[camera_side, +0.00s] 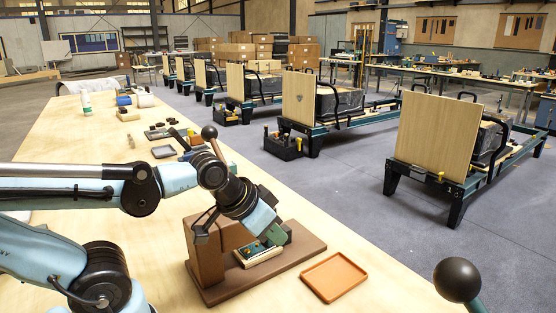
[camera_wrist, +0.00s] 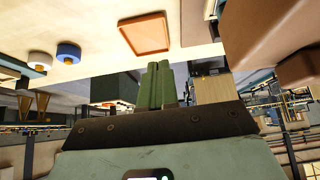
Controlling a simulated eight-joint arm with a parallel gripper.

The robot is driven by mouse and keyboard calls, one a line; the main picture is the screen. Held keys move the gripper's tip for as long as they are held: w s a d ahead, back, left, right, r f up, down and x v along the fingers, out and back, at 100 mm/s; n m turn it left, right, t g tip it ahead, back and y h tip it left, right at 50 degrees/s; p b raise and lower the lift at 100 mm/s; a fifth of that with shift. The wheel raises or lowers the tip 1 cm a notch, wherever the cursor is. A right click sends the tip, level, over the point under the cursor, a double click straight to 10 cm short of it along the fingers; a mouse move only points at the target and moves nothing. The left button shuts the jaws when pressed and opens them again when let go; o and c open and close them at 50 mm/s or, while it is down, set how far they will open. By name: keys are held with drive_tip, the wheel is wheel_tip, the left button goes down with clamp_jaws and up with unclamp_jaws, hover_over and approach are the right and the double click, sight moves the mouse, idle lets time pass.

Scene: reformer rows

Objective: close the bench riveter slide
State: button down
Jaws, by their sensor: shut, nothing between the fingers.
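The bench riveter (camera_side: 208,262) is a brown block-like body on a flat brown base, standing on the pale bench. Its slide appears to be the small cream-and-dark tray-like part (camera_side: 256,256) low at the body's front, standing out over the base. My gripper (camera_side: 281,238) is beside the riveter's right side, above the base and close to the slide; I cannot tell whether it touches. In the wrist view my green fingers (camera_wrist: 159,86) are together and empty. Brown riveter parts (camera_wrist: 285,40) fill the upper right there. My arm hides part of the riveter's upper body.
An orange tray (camera_side: 334,277) lies right of the riveter; it also shows in the wrist view (camera_wrist: 146,34). A black ball knob (camera_side: 458,280) stands at the lower right. Bottles, spools and small parts sit farther back on the bench. Reformers (camera_side: 438,140) line the floor beyond.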

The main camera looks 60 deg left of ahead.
idle(0.3)
drive_tip(key=c, duration=1.7)
unclamp_jaws()
drive_tip(key=o, duration=0.3)
drive_tip(key=shift+w+a+r, duration=0.1)
drive_tip(key=shift+w+r, duration=0.1)
drive_tip(key=o, duration=0.6)
drive_tip(key=w+r, duration=0.1)
drive_tip(key=w+a+g, duration=0.1)
drive_tip(key=w+r+g, duration=0.1)
drive_tip(key=shift+a+r, duration=0.25)
drive_tip(key=shift+r, duration=0.05)
drive_tip(key=shift+o, duration=0.2)
drive_tip(key=g, duration=0.6)
hover_over(286, 227)
drive_tip(key=w+d, duration=0.2)
drive_tip(key=d, duration=0.2)
drive_tip(key=w+a+f+g, duration=0.2)
drive_tip(key=a+f+g, duration=0.1)
drive_tip(key=a+g, duration=0.1)
drive_tip(key=x, duration=1.2)
drive_tip(key=shift+w+f, duration=0.2)
drive_tip(key=shift+w, duration=0.1)
